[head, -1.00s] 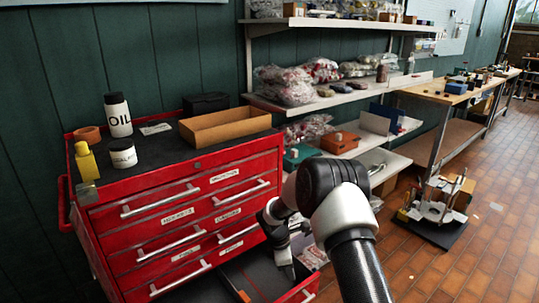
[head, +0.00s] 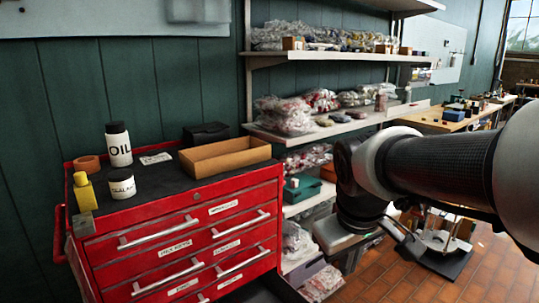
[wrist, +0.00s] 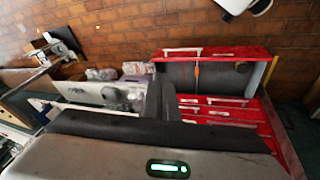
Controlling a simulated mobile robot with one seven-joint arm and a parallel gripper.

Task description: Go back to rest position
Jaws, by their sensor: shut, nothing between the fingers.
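My gripper (wrist: 160,98) shows in the wrist view with its dark fingers together and nothing between them. In the head view my arm reaches in from the right edge, raised in front of the shelves and clear of the red tool chest (head: 190,226). The chest also shows in the wrist view (wrist: 272,122), with an open drawer (wrist: 205,75) that holds a thin orange item (wrist: 197,73). My gripper is apart from the chest and its drawer. In the head view my arm hides part of the shelves and workbench.
Shelves with bagged parts (head: 284,116) line the wall. A machine on a dark base (head: 440,250) stands on the brick floor at right.

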